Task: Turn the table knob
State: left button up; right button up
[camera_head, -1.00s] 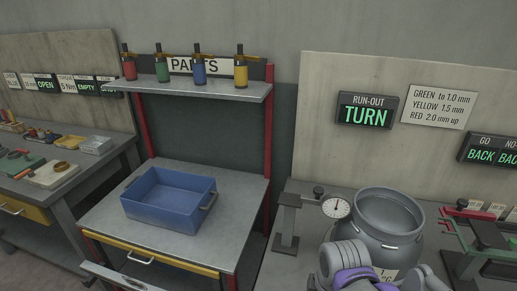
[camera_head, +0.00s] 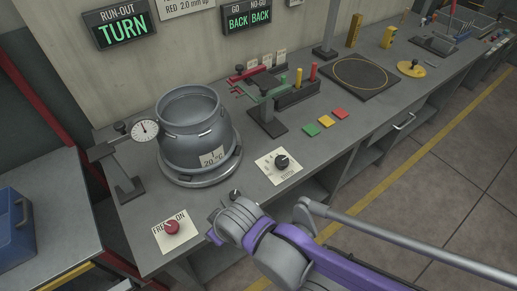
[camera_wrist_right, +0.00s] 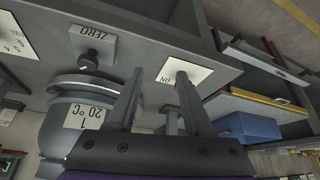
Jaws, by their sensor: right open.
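A red knob (camera_head: 172,228) stands on a white plate marked FREE and ON at the bench's front left. A black knob (camera_head: 282,161) sits on a white plate right of the grey cylinder (camera_head: 190,125), which rests on a round turntable (camera_head: 202,170). Another black knob (camera_wrist_right: 88,61), by a ZERO plate, shows in the right wrist view. My right gripper (camera_wrist_right: 160,82) is open and empty, its fingers pointing toward the ON plate; the red knob is largely hidden behind one finger there. In the head view my right gripper (camera_head: 215,224) is just right of the red knob. My left gripper is out of view.
A dial gauge (camera_head: 145,130) on a stand is left of the cylinder. A green-armed fixture (camera_head: 265,105) and green, yellow and red pads (camera_head: 326,121) lie to the right. A blue bin (camera_head: 14,228) is on the left table. The TURN sign (camera_head: 121,28) is lit.

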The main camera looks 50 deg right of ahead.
aim_at(282, 162)
jog(key=j+z, duration=0.1)
jog(key=z, duration=1.9)
jog(key=k+l, duration=0.05)
